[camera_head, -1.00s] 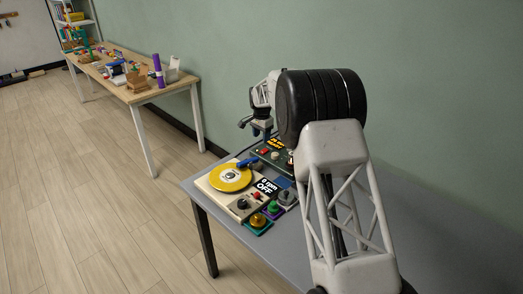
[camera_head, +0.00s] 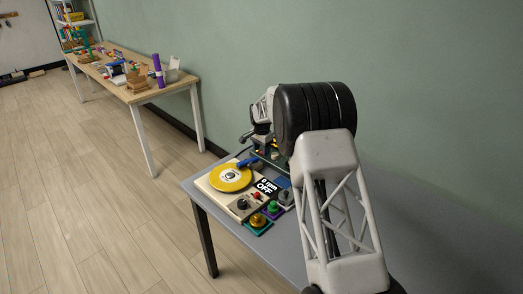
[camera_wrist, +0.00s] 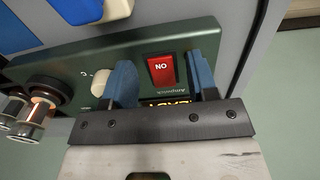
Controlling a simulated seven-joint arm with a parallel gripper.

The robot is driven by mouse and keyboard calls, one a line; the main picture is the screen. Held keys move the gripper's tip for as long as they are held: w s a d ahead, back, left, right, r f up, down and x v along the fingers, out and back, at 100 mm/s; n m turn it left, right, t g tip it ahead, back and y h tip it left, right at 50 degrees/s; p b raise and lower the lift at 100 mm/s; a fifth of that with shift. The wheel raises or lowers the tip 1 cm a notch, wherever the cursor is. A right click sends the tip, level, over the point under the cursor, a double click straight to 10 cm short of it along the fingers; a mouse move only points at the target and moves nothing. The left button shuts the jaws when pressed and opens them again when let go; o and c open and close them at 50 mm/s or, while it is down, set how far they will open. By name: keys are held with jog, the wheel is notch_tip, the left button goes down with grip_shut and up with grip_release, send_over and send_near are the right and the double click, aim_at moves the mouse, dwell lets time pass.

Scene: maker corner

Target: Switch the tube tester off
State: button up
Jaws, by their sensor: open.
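A dark green panel device with glass tubes, which I take to be the tube tester (camera_wrist: 55,72), fills much of the wrist view. It has a red rocker switch (camera_wrist: 161,70) whose ON lettering appears upside down, and a pale round knob (camera_wrist: 101,82). Glowing glass tubes (camera_wrist: 38,108) stand at its left. An orange-lettered display is partly hidden by my gripper. My gripper (camera_wrist: 163,84) is open, its blue fingers on either side of the switch in this view; contact cannot be told. In the head view my gripper (camera_head: 263,141) is over the device (camera_head: 272,155), partly hidden.
A turntable with a yellow disc (camera_head: 230,178) and a sign reading 0 rpm OFF (camera_head: 267,187) is nearby on the grey table (camera_head: 270,247). Several coloured buttons and knobs sit at its near side. A wooden table (camera_head: 140,93) with clutter stands farther back.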

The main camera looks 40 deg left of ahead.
jog(key=shift+f, duration=0.2)
jog(key=shift+c, duration=0.4)
jog(key=c, duration=0.8)
jog(key=shift+w+r+g, duration=0.15)
jog(key=shift+w+g, duration=0.05)
jog(key=shift+g, duration=0.55)
jog(key=shift+w+r+g, duration=0.1)
jog(key=shift+w+g, duration=0.05)
jog(key=shift+g, duration=0.6)
jog(key=shift+c, duration=0.2)
jog(key=o, duration=0.9)
